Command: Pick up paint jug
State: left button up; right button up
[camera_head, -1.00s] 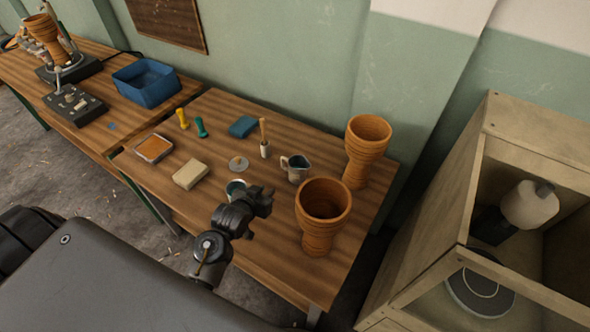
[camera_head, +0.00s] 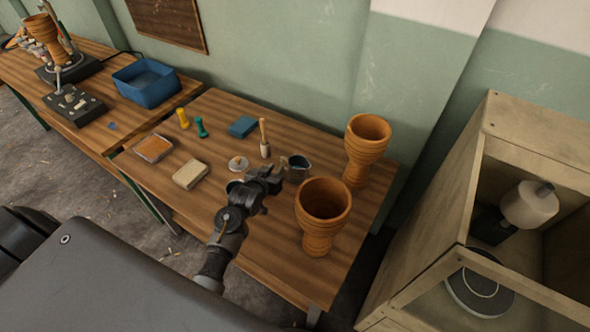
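The paint jug (camera_head: 299,169) is a small grey jug with dark contents. It stands upright on the right-hand wooden table, left of the two goblet drums. My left gripper (camera_head: 277,178) is just left of the jug, at its handle side, and hides part of that side. I cannot tell whether its fingers touch the handle or how far apart they are. My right gripper is not in view.
An orange goblet drum (camera_head: 318,239) stands close in front of the jug and another (camera_head: 361,174) behind it to the right. A small pot with a brush (camera_head: 265,150), a round lid (camera_head: 238,163) and a beige block (camera_head: 190,174) lie left. A wooden cabinet (camera_head: 440,220) stands right.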

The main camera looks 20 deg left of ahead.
pick_arm(q)
jog(key=x, duration=0.5)
jog(key=shift+a, duration=0.1)
jog(key=shift+c, duration=0.3)
grip_shut()
